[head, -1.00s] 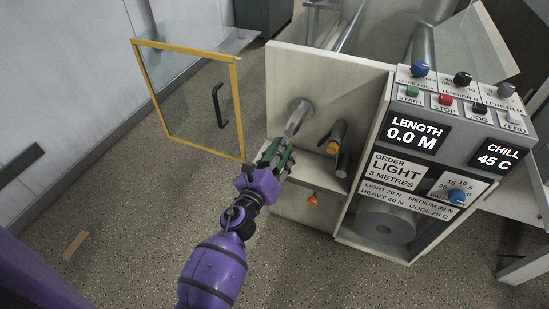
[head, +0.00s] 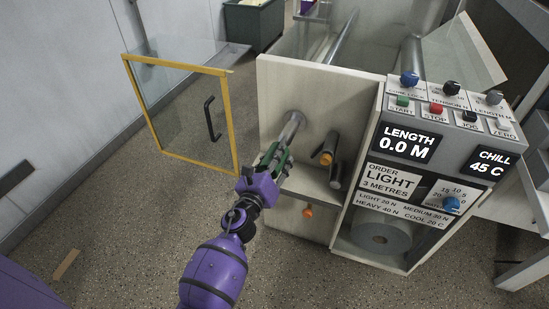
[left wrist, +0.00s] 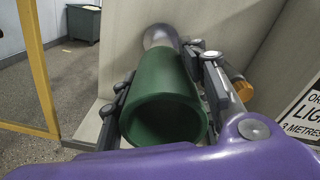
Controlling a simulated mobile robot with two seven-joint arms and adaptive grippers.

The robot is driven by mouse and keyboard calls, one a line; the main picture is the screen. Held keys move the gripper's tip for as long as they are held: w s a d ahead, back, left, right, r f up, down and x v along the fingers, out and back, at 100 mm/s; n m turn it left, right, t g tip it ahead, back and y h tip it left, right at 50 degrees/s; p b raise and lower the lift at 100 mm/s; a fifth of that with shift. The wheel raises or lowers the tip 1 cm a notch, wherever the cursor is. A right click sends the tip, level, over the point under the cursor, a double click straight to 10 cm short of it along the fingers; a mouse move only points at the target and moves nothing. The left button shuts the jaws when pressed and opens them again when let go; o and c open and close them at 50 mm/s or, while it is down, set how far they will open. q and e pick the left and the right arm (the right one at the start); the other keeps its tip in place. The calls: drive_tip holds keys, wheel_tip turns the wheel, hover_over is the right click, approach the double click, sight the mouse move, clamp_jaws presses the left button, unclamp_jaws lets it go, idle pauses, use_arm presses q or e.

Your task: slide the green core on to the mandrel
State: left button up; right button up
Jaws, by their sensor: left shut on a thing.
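The green core (head: 284,164) is a hollow tube held in my left gripper (head: 272,157). In the left wrist view the core (left wrist: 166,90) sits between the two fingers, its open near end facing the camera. The grey metal mandrel (head: 289,127) sticks out from the pale machine panel. It also shows past the core's far end in the left wrist view (left wrist: 160,36). The core is roughly in line with the mandrel, with its far end close to the mandrel's tip. Whether the tip is inside the core cannot be told. My right gripper is not in view.
An orange-ended part (head: 326,157) and a dark lever (head: 336,178) stand right of the mandrel. An orange knob (head: 308,212) is below. The yellow-framed door (head: 236,125) stands open at left. The control panel (head: 445,125) reads LENGTH 0.0 M.

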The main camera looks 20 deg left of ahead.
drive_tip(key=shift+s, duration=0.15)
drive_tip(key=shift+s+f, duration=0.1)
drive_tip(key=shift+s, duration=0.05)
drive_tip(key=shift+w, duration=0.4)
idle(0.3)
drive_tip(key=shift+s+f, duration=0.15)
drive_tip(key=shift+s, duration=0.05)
use_arm(q)
drive_tip(key=shift+w, duration=0.2)
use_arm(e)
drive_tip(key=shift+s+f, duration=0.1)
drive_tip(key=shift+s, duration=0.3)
use_arm(q)
drive_tip(key=shift+w, duration=0.25)
drive_tip(key=shift+w+b, duration=0.35)
drive_tip(key=shift+w, duration=0.25)
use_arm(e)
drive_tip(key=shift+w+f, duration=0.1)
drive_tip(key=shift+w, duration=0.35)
